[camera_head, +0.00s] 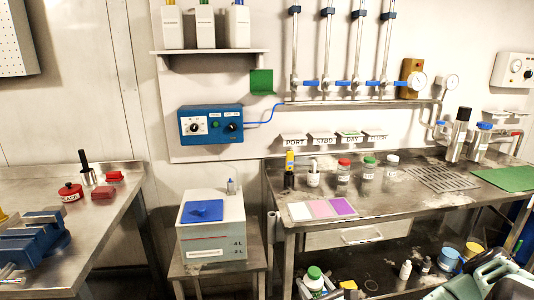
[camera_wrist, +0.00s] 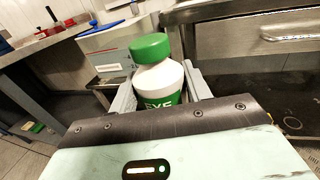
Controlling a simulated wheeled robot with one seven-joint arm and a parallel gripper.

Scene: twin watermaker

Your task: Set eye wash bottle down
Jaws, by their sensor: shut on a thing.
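The eye wash bottle (camera_wrist: 158,80) is white with a green cap and a green label on which "EYE" partly shows. In the wrist view it stands between the two grey fingers of my gripper (camera_wrist: 159,88), which is shut on it. The bottle looks close to upright there, with its cap above the fingertips; its lower part is hidden by my gripper's body. In the head view a white bottle with a green cap, which looks like the same eye wash bottle (camera_head: 314,274), shows at the bottom edge, in front of the steel bench. Its base is not visible.
A grey box with a blue lid (camera_head: 211,240) stands on a small stand left of the bottle. The steel bench (camera_head: 400,202) carries several jars and coloured pads; its drawer (camera_head: 344,237) hangs below. Small bottles and cups stand on the lower shelf. The left bench holds a blue vise (camera_head: 42,238).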

